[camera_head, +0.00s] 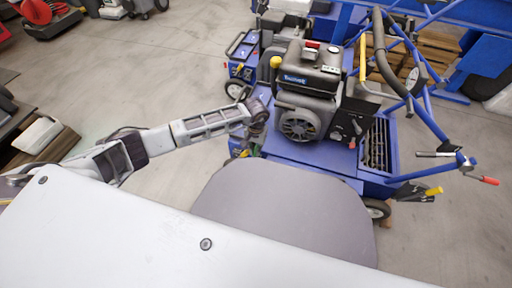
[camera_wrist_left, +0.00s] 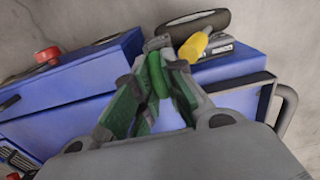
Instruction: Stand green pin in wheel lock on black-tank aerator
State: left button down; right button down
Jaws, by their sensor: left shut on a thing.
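The aerator with the black tank (camera_head: 312,62) stands right of centre in the head view, with a blue deck (camera_head: 310,155). My left gripper (camera_head: 250,148) is low at its left side, partly hidden by my wrist. In the left wrist view my left gripper (camera_wrist_left: 160,85) is shut on the green pin (camera_wrist_left: 158,75), which sits between the fingertips. Just beyond the fingertips are a black wheel (camera_wrist_left: 197,20), a yellow handle (camera_wrist_left: 193,46) and a dark bracket (camera_wrist_left: 217,46). I cannot tell which part is the wheel lock, or whether the pin touches it. My right gripper is not in view.
Another blue machine (camera_head: 240,48) with a small wheel stands close behind on the left. Blue handlebars (camera_head: 430,115) with a red-tipped lever reach to the right. A red knob (camera_wrist_left: 47,56) shows on the blue body.

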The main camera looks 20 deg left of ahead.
pick_arm(q)
jog(key=shift+f, duration=0.15)
dwell(0.3)
jog(key=c, duration=1.4)
grip_release()
notch_tip(320, 180, up, 10)
jog(key=shift+r, duration=1)
jog(key=shift+d, duration=0.1)
